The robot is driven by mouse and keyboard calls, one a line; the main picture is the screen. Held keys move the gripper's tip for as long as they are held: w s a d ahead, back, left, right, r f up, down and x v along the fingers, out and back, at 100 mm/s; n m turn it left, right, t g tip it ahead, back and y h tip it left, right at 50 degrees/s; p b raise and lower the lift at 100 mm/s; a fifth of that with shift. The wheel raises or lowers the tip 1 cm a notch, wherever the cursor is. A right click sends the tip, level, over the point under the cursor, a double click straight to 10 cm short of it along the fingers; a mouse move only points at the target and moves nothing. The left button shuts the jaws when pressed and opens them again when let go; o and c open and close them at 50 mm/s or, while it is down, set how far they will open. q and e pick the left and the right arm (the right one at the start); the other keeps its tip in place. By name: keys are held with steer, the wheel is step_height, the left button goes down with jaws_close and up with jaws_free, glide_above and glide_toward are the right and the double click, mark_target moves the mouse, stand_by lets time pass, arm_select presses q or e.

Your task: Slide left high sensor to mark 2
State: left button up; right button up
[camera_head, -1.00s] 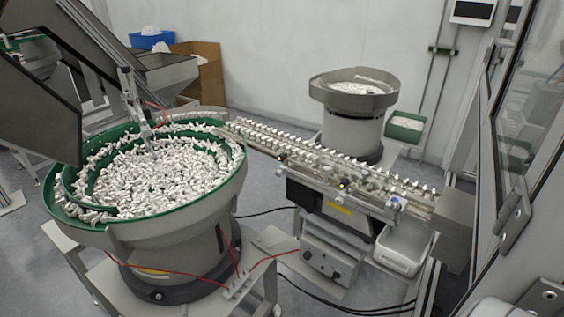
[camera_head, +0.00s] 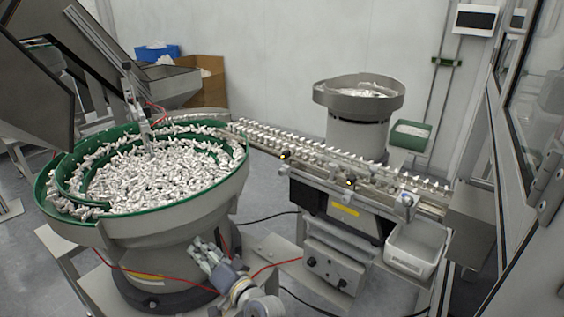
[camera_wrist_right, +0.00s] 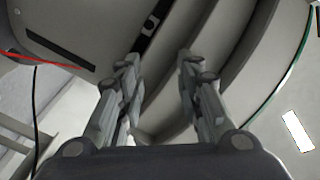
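An upright metal rod with a sensor-like fitting (camera_head: 139,112) and a red cable stands over the green-rimmed bowl feeder (camera_head: 228,196) at left. It looks like the left high sensor, but its marks are too small to read. My right gripper (camera_head: 197,246) is low in front of the bowl feeder's base, apart from the rod and well below it. In the right wrist view the fingers of my right gripper (camera_wrist_right: 158,62) are spread with nothing between them, facing the grey curved bowl wall (camera_wrist_right: 215,70). My left gripper is out of view.
A feed track (camera_head: 330,150) full of white parts runs right from the bowl. A second bowl feeder (camera_head: 355,103) stands behind it. A white bin (camera_head: 414,262) sits under the track's right end. Red cables (camera_head: 170,278) cross near my right gripper.

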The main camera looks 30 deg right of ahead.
mark_target(284, 153)
step_height(284, 153, up, 18)
steer(key=s+d+m+t+b, duration=0.1)
steer(key=d+m+t, duration=0.1)
steer(key=m+t, duration=0.15)
steer(key=w+d+r+m+t+h, duration=0.3)
steer(key=d+r+m+h, duration=0.4)
steer(key=m+h, duration=0.25)
steer(key=w+d+r+m+g+h, duration=0.1)
steer(key=d+r+m+g+h, duration=0.1)
steer(key=d+m+g+h, duration=0.6)
steer(key=d+r+m+g+h, duration=0.2)
steer(key=d+m+g+h, duration=0.15)
steer(key=m, duration=0.85)
step_height(284, 153, down, 7)
steer(key=a+m+g+y, duration=0.2)
steer(key=m+g+y, duration=0.3)
steer(key=m+g, duration=0.4)
steer(key=shift+t, duration=0.3)
steer(key=p+x, duration=0.2)
steer(key=x, duration=0.8)
steer(key=shift+w+p, duration=0.1)
steer(key=shift+p, duration=0.25)
steer(key=shift+w+d+f, duration=0.1)
steer(key=shift+d+f, duration=0.1)
steer(key=shift+d, duration=0.05)
steer(key=shift+c, duration=0.5)
